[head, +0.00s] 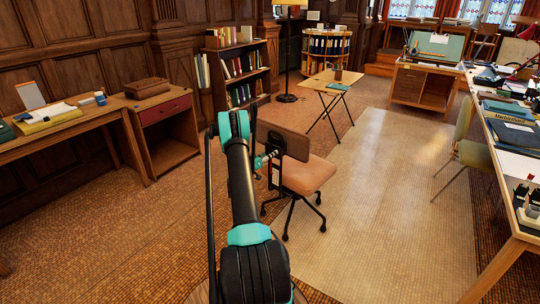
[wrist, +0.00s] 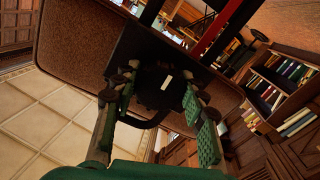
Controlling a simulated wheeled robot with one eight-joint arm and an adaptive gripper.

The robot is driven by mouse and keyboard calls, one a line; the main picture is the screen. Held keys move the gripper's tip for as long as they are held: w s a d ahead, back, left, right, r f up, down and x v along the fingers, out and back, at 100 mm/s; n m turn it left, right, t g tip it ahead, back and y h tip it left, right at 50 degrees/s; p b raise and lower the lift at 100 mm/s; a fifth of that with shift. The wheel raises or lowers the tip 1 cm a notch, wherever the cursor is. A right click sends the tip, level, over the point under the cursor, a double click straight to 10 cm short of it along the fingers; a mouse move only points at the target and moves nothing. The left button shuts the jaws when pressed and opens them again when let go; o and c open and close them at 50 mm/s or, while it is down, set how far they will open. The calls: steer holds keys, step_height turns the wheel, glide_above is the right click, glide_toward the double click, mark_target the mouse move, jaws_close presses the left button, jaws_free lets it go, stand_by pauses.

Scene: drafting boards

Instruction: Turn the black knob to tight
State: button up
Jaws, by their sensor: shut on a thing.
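The black knob (wrist: 165,77) with a pale mark is at the middle of the wrist view, on a dark bracket behind the office chair's backrest (wrist: 75,50). My gripper (wrist: 157,94) has its green-padded fingers on either side of the knob and is shut on it. The knob's edges are dark and hard to make out. In the head view my gripper (head: 264,160) is at the back of the office chair (head: 308,177), which has a tan seat and brown backrest. The knob cannot be made out there.
A desk with a red drawer (head: 167,110) stands at the left. A bookcase (head: 240,70) and small folding table (head: 331,83) stand beyond the chair. A long cluttered table (head: 510,163) and green chair (head: 468,152) are at the right. Pale floor (head: 385,220) right of the office chair is clear.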

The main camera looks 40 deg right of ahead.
steer(key=shift+w+a+m, duration=0.1)
steer(key=shift+m, duration=0.4)
steer(key=o, duration=1.2)
steer(key=v, duration=1.2)
